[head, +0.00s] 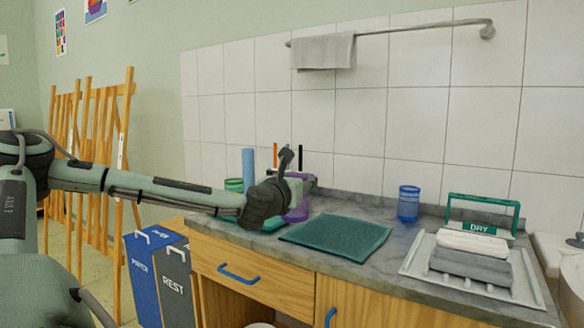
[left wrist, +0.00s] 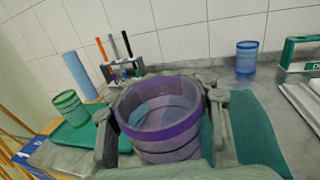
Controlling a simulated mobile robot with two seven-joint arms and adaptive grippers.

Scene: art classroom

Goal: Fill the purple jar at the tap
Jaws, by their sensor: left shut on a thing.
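The purple jar (head: 297,212) is a see-through cup at the back left of the counter, partly hidden behind my left gripper (head: 300,184). In the left wrist view the jar (left wrist: 165,135) is upright or nearly so, mouth up, with a finger on each side. My left gripper is shut on it. I cannot tell whether its base touches the counter or whether it holds any water. At the right edge of the head view a dark piece of what seems the tap (head: 577,240) shows beside a white basin (head: 549,246). My right gripper is not in view.
A green mat (head: 337,237) lies right of the jar. A blue cup (head: 408,204), a green DRY stand (head: 482,227) and a tray (head: 413,262) with folded cloths are farther right. A green cup (left wrist: 68,106), blue roll (left wrist: 79,75) and marker holder (left wrist: 122,70) stand left and behind.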

